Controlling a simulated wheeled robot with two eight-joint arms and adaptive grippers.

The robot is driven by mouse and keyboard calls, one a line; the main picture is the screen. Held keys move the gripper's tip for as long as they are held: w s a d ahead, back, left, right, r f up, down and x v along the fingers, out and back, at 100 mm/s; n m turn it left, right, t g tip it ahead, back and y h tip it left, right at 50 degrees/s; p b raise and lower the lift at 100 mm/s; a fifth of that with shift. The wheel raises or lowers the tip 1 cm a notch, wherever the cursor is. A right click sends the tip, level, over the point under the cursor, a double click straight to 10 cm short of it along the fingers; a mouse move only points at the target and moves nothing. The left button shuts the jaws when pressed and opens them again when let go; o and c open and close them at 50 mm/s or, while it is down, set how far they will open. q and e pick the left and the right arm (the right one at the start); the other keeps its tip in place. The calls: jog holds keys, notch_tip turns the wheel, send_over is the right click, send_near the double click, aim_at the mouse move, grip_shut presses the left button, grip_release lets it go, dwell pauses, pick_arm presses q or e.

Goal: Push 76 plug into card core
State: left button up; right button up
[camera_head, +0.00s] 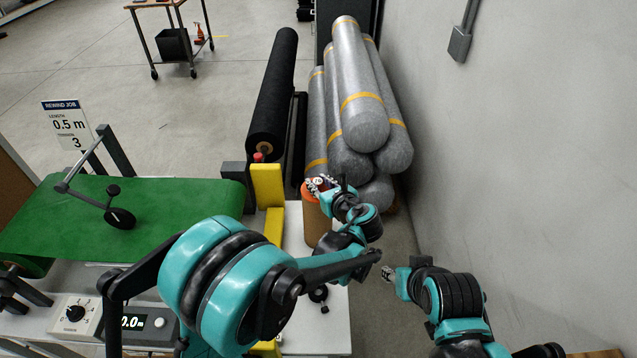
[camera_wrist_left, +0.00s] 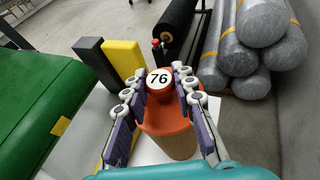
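The 76 plug (camera_wrist_left: 160,84) is orange-red, with a white round "76" label on its knob and a wider orange rim below. It sits at the top of the tan card core (camera_wrist_left: 178,146); how deep it is cannot be told. In the head view the plug (camera_head: 308,190) and the card core (camera_head: 317,228) stand just beyond my left arm. My left gripper (camera_wrist_left: 161,80) has its fingers on both sides of the knob and looks shut on it; it also shows in the head view (camera_head: 322,184). My right gripper (camera_head: 388,273) is apart from the core, small and partly hidden.
Yellow blocks (camera_head: 267,186) stand left of the core. A green belt (camera_head: 40,222) is at the left. Behind are a black roll (camera_head: 272,95) and stacked grey rolls (camera_head: 352,75). A grey wall (camera_head: 530,150) bounds the right side, with some bare floor beside it.

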pick_arm(q)
jog(key=o, duration=0.4)
jog(key=v, duration=0.8)
jog(key=s+a+f+n+g+h+b, duration=0.1)
jog(key=s+a+n+g, duration=0.1)
jog(key=s+a+n, duration=0.35)
jog(key=s+a+f+n+g+h+b, duration=0.1)
jog(key=s+a+n+g, duration=0.1)
jog(key=a+n, duration=0.65)
jog(key=shift+s+a+f+n+g+h+b, duration=0.2)
jog(key=shift+s+a+f+n+h+b, duration=0.35)
jog(key=shift+s+a+n, duration=1.35)
jog(key=shift+s+a+f+n+g+h+b, duration=0.25)
jog(key=shift+s+a+f+n+h, duration=0.4)
jog(key=shift+s+n, duration=2.55)
jog(key=shift+s+a+f+n+g+h+b, duration=0.15)
jog(key=shift+s+a+f+n+h+b, duration=0.5)
jog(key=shift+s+n, duration=1.95)
